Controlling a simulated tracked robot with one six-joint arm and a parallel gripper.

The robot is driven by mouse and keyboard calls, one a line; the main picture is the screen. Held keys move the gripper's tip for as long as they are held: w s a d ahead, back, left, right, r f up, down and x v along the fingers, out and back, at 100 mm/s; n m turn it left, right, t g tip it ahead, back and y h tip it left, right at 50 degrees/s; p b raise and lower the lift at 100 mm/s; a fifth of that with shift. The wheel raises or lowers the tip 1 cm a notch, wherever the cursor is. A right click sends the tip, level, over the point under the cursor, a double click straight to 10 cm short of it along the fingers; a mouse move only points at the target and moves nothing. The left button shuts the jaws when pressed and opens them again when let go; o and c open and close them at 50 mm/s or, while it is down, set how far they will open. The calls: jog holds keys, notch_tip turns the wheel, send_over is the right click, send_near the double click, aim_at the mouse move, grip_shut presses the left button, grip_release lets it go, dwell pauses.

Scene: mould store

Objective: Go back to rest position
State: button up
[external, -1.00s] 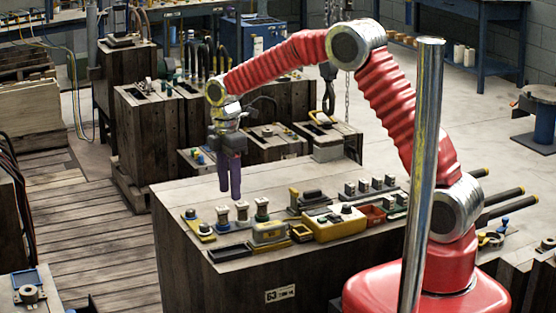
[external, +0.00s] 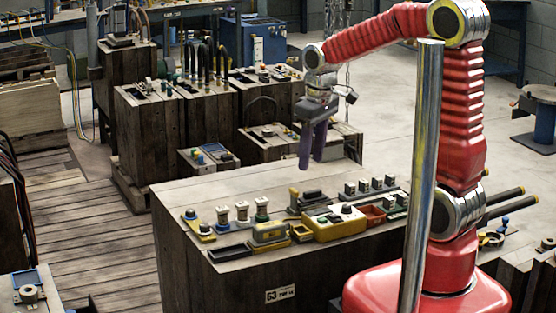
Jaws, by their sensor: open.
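My gripper (external: 312,160) hangs in the air above the back part of the large wooden block (external: 200,285), its purple fingers pointing down and slightly tilted. It is open and nothing shows between its fingers. My red arm is raised, with its elbow high at the upper right. The gripper is apart from the things on the block's top.
On the block's top stand a yellow control box (external: 335,226), several small switch-like pieces, a black tray (external: 230,252) and a red tray (external: 372,215). A shiny vertical post (external: 422,180) stands in front of my arm. More wooden blocks (external: 180,130) stand behind.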

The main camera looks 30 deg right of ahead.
jog(key=s+d+r+m+t, duration=0.2)
jog(key=s+d+r, duration=0.1)
jog(key=s+d, duration=0.2)
jog(key=s+d+r+m+t, duration=0.2)
jog(key=s+d+r+m, duration=0.1)
jog(key=s+d, duration=0.3)
jog(key=shift+s+d+r+m, duration=0.25)
jog(key=shift+s+r+m, duration=0.05)
jog(key=shift+s, duration=0.75)
dwell(1.5)
